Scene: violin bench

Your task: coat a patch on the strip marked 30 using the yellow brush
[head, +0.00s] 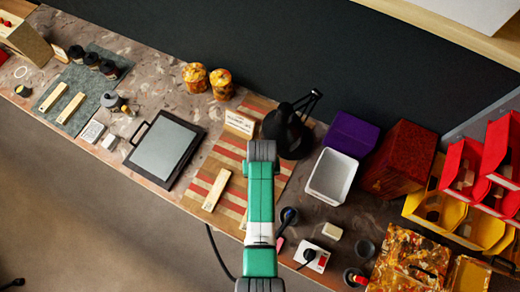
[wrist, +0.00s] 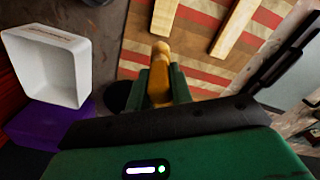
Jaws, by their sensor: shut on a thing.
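My gripper (wrist: 160,88) is shut on the yellow brush (wrist: 161,62), which points away from the wrist over the striped board (wrist: 200,50). Two pale wooden strips lie on that board in the wrist view: one (wrist: 166,12) just beyond the brush tip, the other (wrist: 235,28) to its right. I cannot tell whether the tip touches the nearer strip. In the head view one strip (head: 216,190) shows left of my arm, and my arm hides most of the other. Two more strips (head: 53,97) (head: 70,108) lie on the grey-green mat (head: 92,72). No number 30 is legible.
A black-framed panel (head: 165,150) lies left of the board. A sign block (head: 239,124) and black lamp (head: 288,132) stand behind it. A white bin (head: 331,177), purple box (head: 350,135) and red box (head: 400,160) stand to the right. Small jars (head: 222,83) stand farther back.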

